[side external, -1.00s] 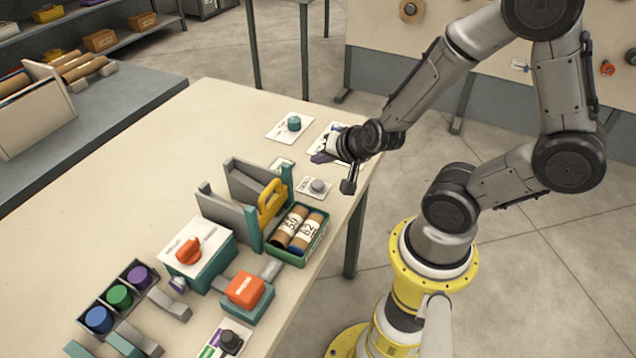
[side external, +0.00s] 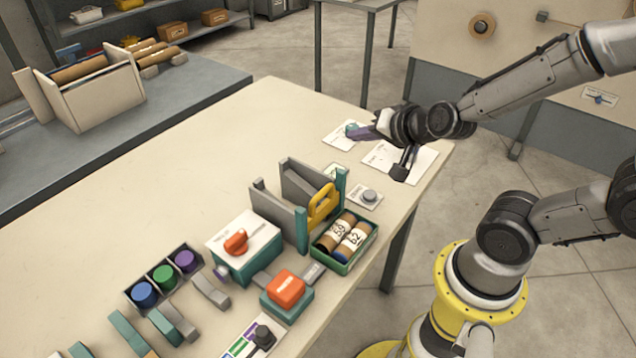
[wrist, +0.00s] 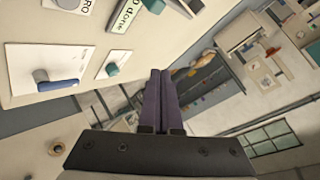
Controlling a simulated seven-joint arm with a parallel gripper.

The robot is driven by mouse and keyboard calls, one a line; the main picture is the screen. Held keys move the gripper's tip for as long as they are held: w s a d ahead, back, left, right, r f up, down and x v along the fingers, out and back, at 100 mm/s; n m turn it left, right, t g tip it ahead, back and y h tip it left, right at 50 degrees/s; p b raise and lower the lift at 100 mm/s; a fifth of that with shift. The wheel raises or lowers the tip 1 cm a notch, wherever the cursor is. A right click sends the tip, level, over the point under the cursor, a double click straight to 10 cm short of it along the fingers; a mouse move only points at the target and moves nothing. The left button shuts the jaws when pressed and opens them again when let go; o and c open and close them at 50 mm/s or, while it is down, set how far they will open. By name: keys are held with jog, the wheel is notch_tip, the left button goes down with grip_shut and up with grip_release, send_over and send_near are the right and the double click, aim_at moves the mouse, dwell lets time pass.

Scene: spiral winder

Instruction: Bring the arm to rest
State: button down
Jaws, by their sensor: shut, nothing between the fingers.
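My gripper (side external: 358,133) is at the far right end of the worktable in the side external view, with its purple fingers pointing left. The fingers overlap a white card (side external: 338,137) with a teal knob (side external: 351,128); I cannot tell the height between them. In the wrist view my gripper's two purple fingers (wrist: 158,72) lie together, with nothing held between them. The wrist view is tilted and looks past the table edge into the room. A card with a blue-and-grey lever (wrist: 45,82) and a card reading "done" (wrist: 126,14) lie left of the fingers.
The worktable (side external: 225,150) is bare on its left and far side. A grey-and-teal winder stand with a yellow handle (side external: 322,204), a green tray of cardboard tubes (side external: 334,262), a box with a red knob (side external: 236,241) and a spool rack (side external: 163,277) stand nearer.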

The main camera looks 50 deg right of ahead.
jog(key=s+a+r+n+y, duration=0.2)
jog(key=a+r+n, duration=0.25)
jog(key=r, duration=0.25)
jog(key=s+a+n+g, duration=0.1)
jog(key=s+n+g, duration=0.4)
jog(key=s, duration=0.8)
jog(key=n, duration=0.2)
jog(key=shift+s+a+n+y, duration=0.15)
jog(key=shift+n+y, duration=0.15)
jog(key=shift+n, duration=0.05)
dwell(1.0)
